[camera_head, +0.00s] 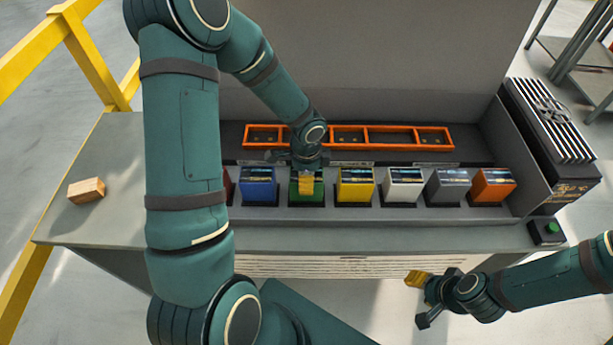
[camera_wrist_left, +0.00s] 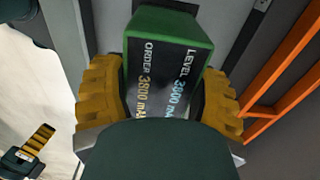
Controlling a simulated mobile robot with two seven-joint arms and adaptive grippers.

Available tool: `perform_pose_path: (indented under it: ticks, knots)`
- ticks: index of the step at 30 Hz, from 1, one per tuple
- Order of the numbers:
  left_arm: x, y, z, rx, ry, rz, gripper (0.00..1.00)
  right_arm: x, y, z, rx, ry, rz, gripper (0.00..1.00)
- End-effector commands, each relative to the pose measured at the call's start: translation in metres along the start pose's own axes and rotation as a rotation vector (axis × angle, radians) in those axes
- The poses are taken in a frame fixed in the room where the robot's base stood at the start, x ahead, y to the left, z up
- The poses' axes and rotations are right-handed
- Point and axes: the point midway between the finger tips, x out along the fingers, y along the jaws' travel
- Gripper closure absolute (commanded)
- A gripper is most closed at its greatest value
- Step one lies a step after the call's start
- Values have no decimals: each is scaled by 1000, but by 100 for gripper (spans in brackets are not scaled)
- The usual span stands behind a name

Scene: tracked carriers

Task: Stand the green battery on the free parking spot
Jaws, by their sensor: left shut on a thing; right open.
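The green battery (camera_head: 317,194) is in the row of batteries on the bench, between the blue and yellow ones. My left gripper (camera_head: 306,183) comes down from above and is shut on it. My right gripper (camera_head: 421,299) is open and empty in front of the bench.
Blue (camera_head: 259,190), yellow (camera_head: 356,190), white (camera_head: 403,191), grey (camera_head: 448,191) and orange (camera_head: 493,190) batteries stand close by; a red one is mostly hidden. A wooden block (camera_head: 86,190) lies on the left. A finned box (camera_head: 550,120) and green button (camera_head: 552,228) are on the right.

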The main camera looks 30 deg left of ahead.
Motion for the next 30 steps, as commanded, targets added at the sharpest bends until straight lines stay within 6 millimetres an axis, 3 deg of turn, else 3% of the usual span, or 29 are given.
perform_pose_path:
  ticks: [5,6,8,9,21,30]
  knots:
    - [3,0,0,1,1,-2,80,3,1,1,-1,-2,0,53]
    - [3,0,0,0,0,0,28,3,1,1,-1,-3,0,53]
    - [3,0,0,0,0,0,6,2,1,1,-1,-3,0,53]
    - [3,0,0,0,0,0,2,2,1,1,-1,-3,0,53]
    - [-3,0,0,0,0,-1,2,-2,-1,0,0,1,0,53]
    - [-60,-1,0,-2,2,-4,2,-14,-5,-4,2,5,-1,53]
